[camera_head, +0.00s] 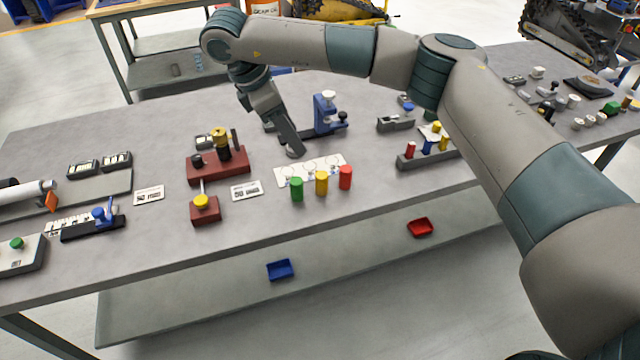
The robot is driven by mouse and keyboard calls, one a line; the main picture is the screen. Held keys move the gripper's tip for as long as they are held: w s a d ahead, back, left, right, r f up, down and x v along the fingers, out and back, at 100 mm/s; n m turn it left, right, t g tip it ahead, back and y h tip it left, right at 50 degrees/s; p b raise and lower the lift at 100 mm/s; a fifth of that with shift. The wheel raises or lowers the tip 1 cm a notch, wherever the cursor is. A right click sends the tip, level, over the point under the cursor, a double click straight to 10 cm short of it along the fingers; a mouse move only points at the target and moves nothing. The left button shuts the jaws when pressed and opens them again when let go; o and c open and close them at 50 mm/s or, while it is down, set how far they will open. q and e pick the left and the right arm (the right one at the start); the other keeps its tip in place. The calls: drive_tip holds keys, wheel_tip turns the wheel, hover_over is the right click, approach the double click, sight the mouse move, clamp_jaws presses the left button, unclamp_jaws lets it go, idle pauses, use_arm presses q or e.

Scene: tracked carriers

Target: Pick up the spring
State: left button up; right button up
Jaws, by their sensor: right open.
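My right arm comes in from the right and reaches over the table. My right gripper (292,146) points down at the tabletop, behind the white card and left of the blue fixture. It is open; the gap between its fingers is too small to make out. A small grey round piece shows at the fingertips, and I cannot tell whether it is the spring or part of the gripper. No spring can be clearly made out elsewhere. My left gripper is not in view.
Near the gripper stand a blue fixture (326,116), a white card (330,165), and green (297,190), yellow (321,183) and red (345,177) cylinders. A dark red block (218,167) with posts is to the left. Blue (281,270) and red (420,227) trays lie on the lower shelf.

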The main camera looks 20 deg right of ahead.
drive_tip(key=shift+f, duration=0.1)
drive_tip(key=p, duration=0.5)
hover_over(318, 175)
drive_tip(key=s+a, duration=0.1)
drive_tip(key=a, duration=0.1)
wheel_tip(318, 175, down, 10)
drive_tip(key=shift+d+f, duration=0.2)
drive_tip(key=shift+f, duration=0.4)
drive_tip(key=shift+w+d+f+p, duration=0.25)
drive_tip(key=shift+d+f+p, duration=0.05)
drive_tip(key=shift+f+p, duration=0.35)
drive_tip(key=p+x, duration=0.1)
drive_tip(key=x, duration=0.2)
drive_tip(key=shift+w+a+p, duration=0.1)
drive_tip(key=shift+w+p, duration=0.05)
drive_tip(key=shift+p, duration=0.15)
drive_tip(key=shift+f, duration=0.4)
